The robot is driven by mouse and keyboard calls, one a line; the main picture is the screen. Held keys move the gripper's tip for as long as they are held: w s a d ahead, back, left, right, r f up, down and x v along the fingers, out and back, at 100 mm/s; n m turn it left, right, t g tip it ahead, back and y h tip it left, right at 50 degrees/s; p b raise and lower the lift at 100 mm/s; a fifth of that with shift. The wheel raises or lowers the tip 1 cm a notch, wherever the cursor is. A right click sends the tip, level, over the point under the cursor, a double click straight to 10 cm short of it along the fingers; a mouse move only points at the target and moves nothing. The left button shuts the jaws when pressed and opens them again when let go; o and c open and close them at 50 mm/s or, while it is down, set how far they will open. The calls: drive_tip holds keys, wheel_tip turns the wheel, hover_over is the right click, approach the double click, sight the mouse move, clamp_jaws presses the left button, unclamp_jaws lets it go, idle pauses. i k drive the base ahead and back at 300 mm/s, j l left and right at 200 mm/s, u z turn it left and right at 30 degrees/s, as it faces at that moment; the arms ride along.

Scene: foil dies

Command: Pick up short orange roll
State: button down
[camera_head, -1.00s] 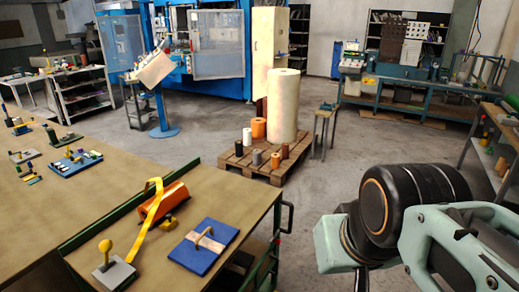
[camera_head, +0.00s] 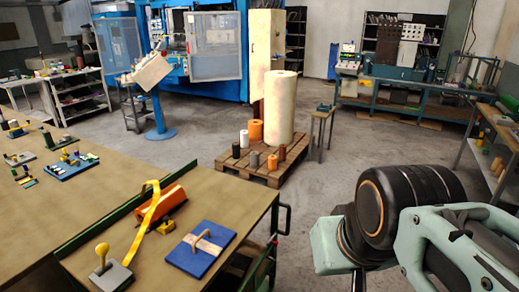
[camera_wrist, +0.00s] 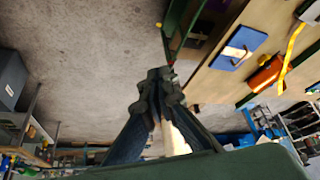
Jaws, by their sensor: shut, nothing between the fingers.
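One is a brighter, wider orange roll (camera_head: 256,131) toward the back, partly hidden. I cannot tell for certain which is the short one. My gripper (camera_wrist: 158,76) shows in the wrist view with its fingers together and empty, over bare floor. In the head view the fingers are not visible. My gripper is well apart from the pallet, which I cannot make out in the wrist view.
A tall cream roll (camera_head: 281,108) and several small dark, grey and brown rolls share the pallet. A workbench (camera_head: 110,222) at left carries a lying orange cylinder (camera_head: 161,209) and a blue board (camera_head: 201,248). A small stand (camera_head: 322,118) is right of the pallet. Floor before the pallet is clear.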

sight(272, 159)
drive_tip(key=i+l+z, duration=0.35)
drive_tip(key=i+l, duration=0.15)
drive_tip(key=i+l+z, duration=0.5)
drive_tip(key=i, duration=0.5)
drive_tip(key=i+l+z, duration=0.1)
drive_tip(key=i, duration=0.55)
drive_tip(key=i+u, duration=0.25)
drive_tip(key=i, duration=0.3)
drive_tip(key=i+l+u, duration=0.1)
drive_tip(key=i+u, duration=0.2)
drive_tip(key=i, duration=0.2)
drive_tip(key=i+j+u, duration=0.15)
drive_tip(key=i, duration=0.35)
drive_tip(key=i+j+u, duration=0.15)
drive_tip(key=i, duration=0.35)
drive_tip(key=i+j+z, duration=0.3)
drive_tip(key=i+j, duration=0.15)
drive_tip(key=j, duration=0.25)
drive_tip(key=i+j+z, duration=0.15)
drive_tip(key=j, duration=0.2)
drive_tip(key=i+j+z, duration=0.15)
drive_tip(key=j, duration=0.3)
drive_tip(key=i+l, duration=0.05)
